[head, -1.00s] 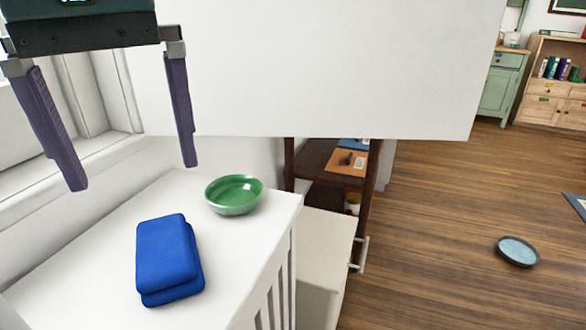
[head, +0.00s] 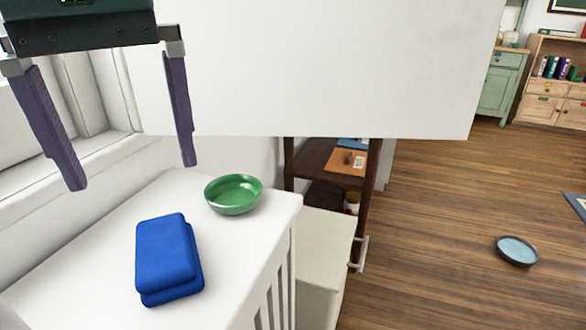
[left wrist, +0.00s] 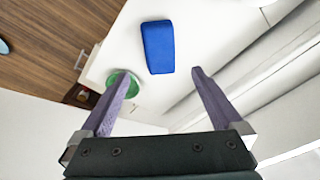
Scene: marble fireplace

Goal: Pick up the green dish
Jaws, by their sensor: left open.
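The green dish (head: 233,194) is a shallow round bowl. It sits upright near the far right corner of a white tabletop (head: 80,262). My left gripper (head: 132,176) hangs at the upper left of the head view, with its two purple fingers wide apart and nothing between them. It is apart from the dish, which lies to the right of the fingers in that view. In the left wrist view one finger of the left gripper (left wrist: 162,74) overlaps part of the green dish (left wrist: 118,79). My right gripper is not in view.
A folded blue cloth (head: 168,260) lies on the tabletop in front of the dish. A large white panel (head: 320,65) hangs above and behind the dish. A window frame (head: 95,80) is at the left. A dark wooden shelf (head: 318,155) stands beyond the table. A round tray (head: 517,250) lies on the floor.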

